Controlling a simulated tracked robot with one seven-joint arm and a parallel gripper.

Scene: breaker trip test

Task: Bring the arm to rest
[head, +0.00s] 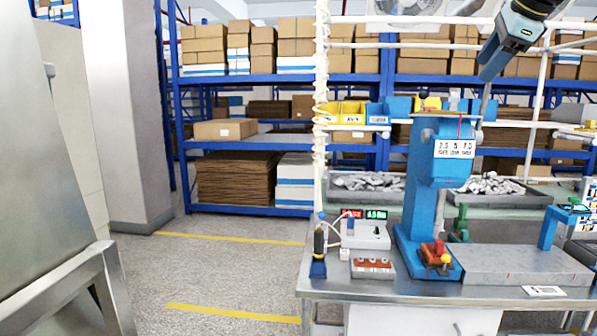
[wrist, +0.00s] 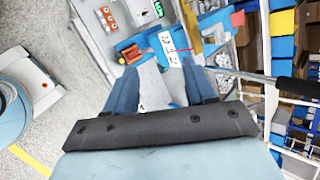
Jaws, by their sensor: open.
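My gripper (head: 490,72) is raised at the upper right of the head view, above and right of the blue stand (head: 424,185), and holds nothing. In the wrist view its two blue fingers are apart, with an empty gap between the fingertips (wrist: 160,76). The workbench (head: 480,291) lies below. On the stand's base is a red and orange device with a yellow knob (head: 445,258); it also shows in the wrist view (wrist: 129,54), beyond the fingers.
A white tester (head: 366,238) with a lit green display, a block with orange sockets (head: 372,265) and a screwdriver in a holder (head: 319,251) stand at the bench's left. White rack bars (head: 440,45) run close to my arm. Open floor (head: 225,270) lies left.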

